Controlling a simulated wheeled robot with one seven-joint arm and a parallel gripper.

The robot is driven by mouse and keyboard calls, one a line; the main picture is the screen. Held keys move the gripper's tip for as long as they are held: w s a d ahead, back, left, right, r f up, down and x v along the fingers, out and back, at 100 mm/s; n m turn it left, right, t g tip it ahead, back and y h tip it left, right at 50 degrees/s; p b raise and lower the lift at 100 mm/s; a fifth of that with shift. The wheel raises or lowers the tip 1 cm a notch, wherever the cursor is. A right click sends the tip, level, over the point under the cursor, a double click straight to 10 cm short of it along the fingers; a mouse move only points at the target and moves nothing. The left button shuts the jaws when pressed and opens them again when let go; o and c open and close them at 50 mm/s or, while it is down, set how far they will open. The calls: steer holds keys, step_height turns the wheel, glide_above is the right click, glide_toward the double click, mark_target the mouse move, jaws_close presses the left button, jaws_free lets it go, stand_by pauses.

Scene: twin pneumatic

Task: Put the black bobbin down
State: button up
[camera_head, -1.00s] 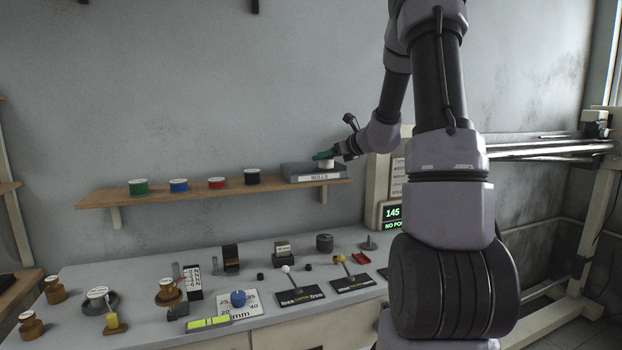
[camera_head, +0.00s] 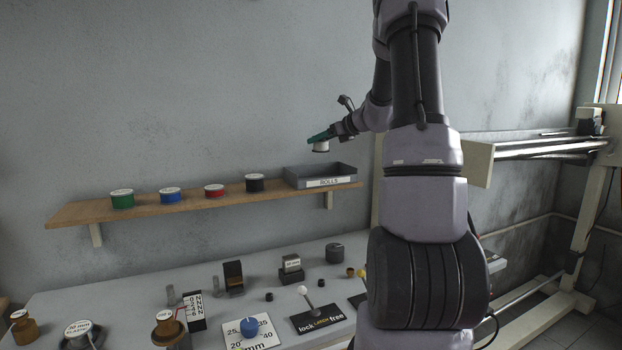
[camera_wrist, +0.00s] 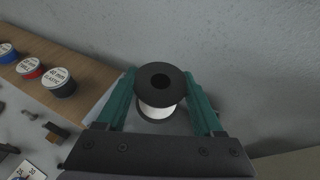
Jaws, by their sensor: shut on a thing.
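My gripper (camera_head: 318,139) is shut on a bobbin (camera_wrist: 162,84), its green fingers on either side of it. In the wrist view the bobbin has a black flange with a dark centre hole and a white winding below. In the head view the bobbin (camera_head: 321,147) hangs in the air above the grey tray marked "ROLLS" (camera_head: 325,183), with a visible gap. The tray stands at the right end of the wooden shelf (camera_head: 150,207). A black roll with a white label (camera_head: 255,184) sits on the shelf just left of the tray; it also shows in the wrist view (camera_wrist: 59,83).
Red (camera_head: 214,191), blue (camera_head: 170,196) and green (camera_head: 122,199) rolls stand in a row on the shelf. The workbench (camera_head: 130,290) below carries many small parts. The wall is close behind the shelf. Bare shelf shows between the rolls.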

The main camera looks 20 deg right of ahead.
step_height(320, 180, down, 6)
steer(key=shift+w+a+r, duration=0.1)
steer(key=shift+w+r, duration=0.05)
steer(key=shift+r, duration=0.05)
steer(key=shift+f, duration=2.1)
steer(key=shift+f, duration=0.15)
steer(key=o, duration=1.3)
